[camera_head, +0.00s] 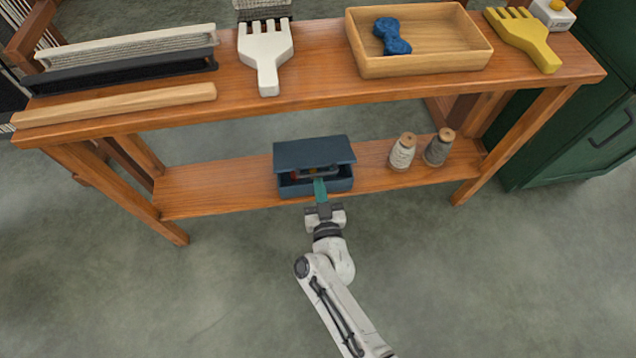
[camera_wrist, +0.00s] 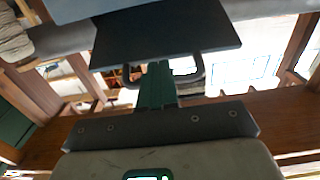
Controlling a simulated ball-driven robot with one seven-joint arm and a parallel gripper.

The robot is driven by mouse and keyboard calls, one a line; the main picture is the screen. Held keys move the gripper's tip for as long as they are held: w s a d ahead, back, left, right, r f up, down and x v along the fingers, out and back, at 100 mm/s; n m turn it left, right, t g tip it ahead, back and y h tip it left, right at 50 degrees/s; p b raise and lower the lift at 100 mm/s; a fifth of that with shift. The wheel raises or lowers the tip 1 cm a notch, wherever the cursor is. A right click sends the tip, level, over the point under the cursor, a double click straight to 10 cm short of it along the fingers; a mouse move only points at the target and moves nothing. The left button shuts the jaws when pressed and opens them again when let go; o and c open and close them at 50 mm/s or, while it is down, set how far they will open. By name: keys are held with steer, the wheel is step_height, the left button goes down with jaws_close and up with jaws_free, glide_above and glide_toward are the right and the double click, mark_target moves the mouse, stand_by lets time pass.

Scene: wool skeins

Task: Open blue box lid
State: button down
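The blue box (camera_head: 338,185) stands on the lower shelf of the wooden table. Its lid (camera_head: 312,150) is raised at the front, with a dark gap between lid and box. In the wrist view the lid (camera_wrist: 165,35) shows as a dark plate with a looped handle (camera_wrist: 198,72). My gripper (camera_head: 320,188) reaches the box from the front, and its green fingers (camera_wrist: 157,85) are together across the middle of the handle. The fingers hide the handle's middle. The box's contents are mostly hidden in shadow.
Two thread spools (camera_head: 402,151) stand right of the box on the lower shelf (camera_head: 220,187). The tabletop (camera_head: 325,65) hangs above, carrying a tray (camera_head: 425,65) with a blue skein (camera_head: 392,37), a white comb (camera_head: 265,55) and a yellow comb (camera_head: 525,38). Floor in front is clear.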

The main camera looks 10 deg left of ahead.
mark_target(317, 173)
steer(key=shift+w+a+r+p, duration=0.1)
steer(key=shift+w+r+p, duration=0.05)
steer(key=shift+r+p, duration=0.35)
steer(key=shift+w+r+p, duration=0.15)
steer(key=shift+r+p, duration=0.1)
steer(key=shift+r, duration=0.35)
steer(key=shift+w+a+r+p, duration=0.1)
steer(key=shift+w+r+p, duration=0.35)
steer(key=shift+r, duration=0.25)
steer(key=shift+w+a+r+p, duration=0.1)
steer(key=shift+w+r+p, duration=0.25)
steer(key=shift+r+p, duration=0.3)
steer(key=shift+w+a+r+p, duration=0.1)
steer(key=shift+w+r+p, duration=0.35)
steer(key=shift+r, duration=0.3)
steer(key=shift+w+a+r+p, duration=0.25)
steer(key=shift+w+r+p, duration=0.1)
steer(key=shift+w+r, duration=0.4)
steer(key=shift+w+a+r+p, duration=0.2)
steer(key=shift+w+r+p, duration=0.15)
steer(key=shift+w+r, duration=0.4)
